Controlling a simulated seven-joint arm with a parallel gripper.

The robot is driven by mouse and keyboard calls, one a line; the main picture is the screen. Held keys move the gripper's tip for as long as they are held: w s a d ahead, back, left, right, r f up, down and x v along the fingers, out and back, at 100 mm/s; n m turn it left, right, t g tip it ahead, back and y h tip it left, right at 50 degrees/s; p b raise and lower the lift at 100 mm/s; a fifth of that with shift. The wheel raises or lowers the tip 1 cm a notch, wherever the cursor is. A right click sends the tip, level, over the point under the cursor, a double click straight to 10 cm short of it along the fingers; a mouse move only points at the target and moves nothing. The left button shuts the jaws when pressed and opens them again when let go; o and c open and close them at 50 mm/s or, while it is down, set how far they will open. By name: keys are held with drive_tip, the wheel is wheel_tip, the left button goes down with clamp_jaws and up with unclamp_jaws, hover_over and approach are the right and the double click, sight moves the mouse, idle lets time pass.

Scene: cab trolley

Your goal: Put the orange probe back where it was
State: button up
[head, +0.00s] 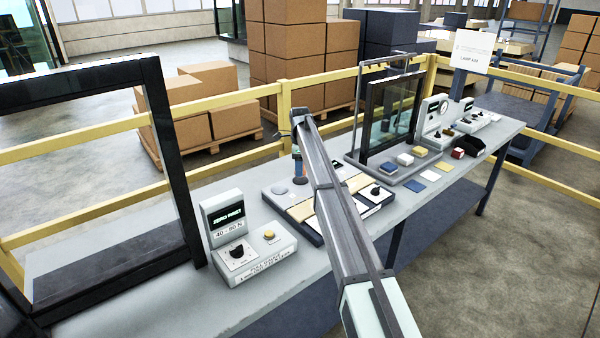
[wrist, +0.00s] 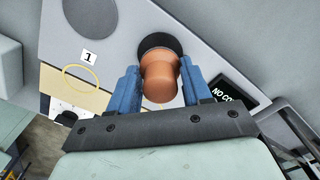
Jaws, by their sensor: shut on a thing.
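The orange probe (wrist: 160,78) is between the two blue fingers of my gripper (wrist: 161,98) in the wrist view. The gripper is shut on it. A round black disc (wrist: 158,42) lies right behind the probe's far end; I cannot tell whether they touch. In the head view my gripper (head: 297,165) points down over the back left part of the tray (head: 312,232), and the arm hides part of the tray. The probe is too small to make out clearly there.
A label "1" (wrist: 88,57) and a yellow ring (wrist: 82,78) lie left of the probe. A dark display reading "NO CO" (wrist: 232,96) is at right. A framed glass panel (head: 390,110) stands behind right.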

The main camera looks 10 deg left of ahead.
drive_tip(key=shift+f, duration=1.15)
drive_tip(key=shift+f, duration=0.15)
drive_tip(key=o, duration=1.2)
drive_tip(key=shift+o, duration=0.2)
wheel_tip(320, 180, up, 12)
drive_tip(key=shift+r, duration=0.15)
